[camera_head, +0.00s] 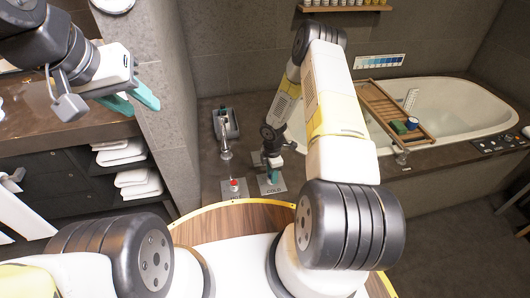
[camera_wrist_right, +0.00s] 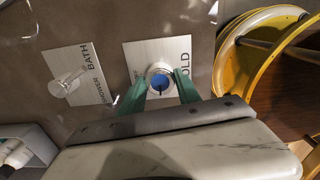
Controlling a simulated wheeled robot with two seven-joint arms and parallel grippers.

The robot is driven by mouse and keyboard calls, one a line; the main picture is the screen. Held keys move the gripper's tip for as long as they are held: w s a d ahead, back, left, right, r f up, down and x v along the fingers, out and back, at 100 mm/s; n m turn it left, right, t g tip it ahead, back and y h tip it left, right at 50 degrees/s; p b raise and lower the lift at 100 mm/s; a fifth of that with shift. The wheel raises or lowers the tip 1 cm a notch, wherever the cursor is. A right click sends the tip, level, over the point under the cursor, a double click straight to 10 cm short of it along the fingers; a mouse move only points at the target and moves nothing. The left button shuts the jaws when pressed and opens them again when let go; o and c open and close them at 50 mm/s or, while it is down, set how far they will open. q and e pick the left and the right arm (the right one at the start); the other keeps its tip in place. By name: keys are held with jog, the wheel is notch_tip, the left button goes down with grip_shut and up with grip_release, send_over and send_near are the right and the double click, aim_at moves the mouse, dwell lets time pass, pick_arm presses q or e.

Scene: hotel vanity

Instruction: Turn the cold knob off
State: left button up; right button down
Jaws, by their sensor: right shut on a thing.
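The cold knob (camera_wrist_right: 160,83) has a round blue top and sits on a square metal plate (camera_wrist_right: 137,52), with part of the word COLD showing in the right wrist view. The plate (camera_head: 278,189) also shows in the head view. My right gripper (camera_wrist_right: 161,85) has its teal fingers on either side of the knob and is shut on it. In the head view my right gripper (camera_head: 271,174) hides most of the knob. My left gripper (camera_head: 131,98) is raised at the upper left, with its teal fingers apart and nothing between them.
A red-topped knob (camera_head: 234,184) stands on a plate left of the cold knob, with a faucet (camera_head: 225,148) behind. A BATH/SHOWER knob (camera_wrist_right: 67,84) is nearby. A bathtub (camera_head: 470,105) with a wooden tray (camera_head: 390,105) is at right. Shelved towels (camera_head: 132,177) are at left.

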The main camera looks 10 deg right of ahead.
jog(key=m, duration=0.8)
jog(key=shift+m, duration=0.3)
jog(key=m, duration=0.4)
jog(key=shift+m, duration=2.1)
jog(key=c, duration=0.9)
grip_release()
jog(key=shift+o, duration=0.2)
jog(key=shift+r, duration=0.1)
